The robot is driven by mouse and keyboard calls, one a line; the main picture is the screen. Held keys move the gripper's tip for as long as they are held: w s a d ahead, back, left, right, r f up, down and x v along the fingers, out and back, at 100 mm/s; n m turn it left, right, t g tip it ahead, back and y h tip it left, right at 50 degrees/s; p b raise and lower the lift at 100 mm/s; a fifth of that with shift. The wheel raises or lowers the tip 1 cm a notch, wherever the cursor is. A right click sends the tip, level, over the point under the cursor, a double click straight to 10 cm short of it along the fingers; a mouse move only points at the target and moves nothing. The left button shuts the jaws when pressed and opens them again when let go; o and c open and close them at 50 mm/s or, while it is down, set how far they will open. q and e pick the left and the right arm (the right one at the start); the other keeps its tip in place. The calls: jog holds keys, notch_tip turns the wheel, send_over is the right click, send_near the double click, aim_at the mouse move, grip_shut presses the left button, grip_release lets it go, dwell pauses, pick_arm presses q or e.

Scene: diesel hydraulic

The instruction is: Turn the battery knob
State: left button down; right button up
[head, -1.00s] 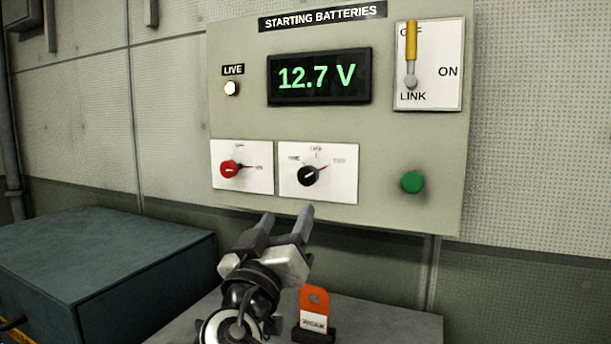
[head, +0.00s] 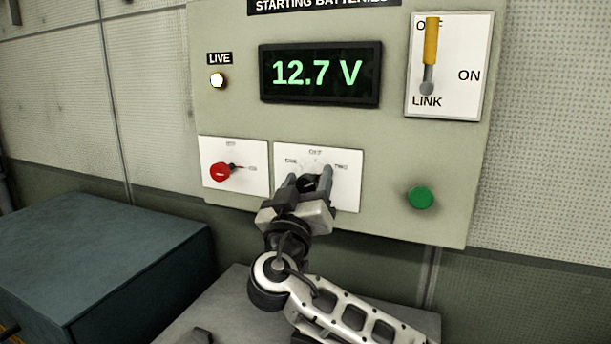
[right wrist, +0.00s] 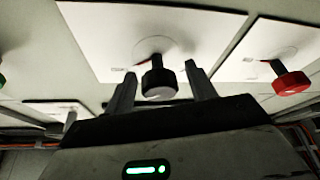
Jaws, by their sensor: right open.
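The black battery knob (head: 308,183) sits on a white plate (head: 346,190) marked ONE, OFF and TWO, low on the panel. It is mostly hidden by my gripper in the head view. In the right wrist view the knob (right wrist: 159,82) stands out between the fingers. My right gripper (head: 308,180) is open, with one finger on each side of the knob. In the right wrist view a gap shows between the knob and each finger of the gripper (right wrist: 162,88). My left gripper is not in view.
A red knob (head: 220,172) is on the plate just left, also seen in the right wrist view (right wrist: 291,82). A green button (head: 420,197) is at right, a yellow lever (head: 430,45) above it. The display (head: 320,73) reads 12.7 V. A teal box (head: 95,260) stands lower left.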

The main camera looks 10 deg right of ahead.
jog(key=c, duration=1)
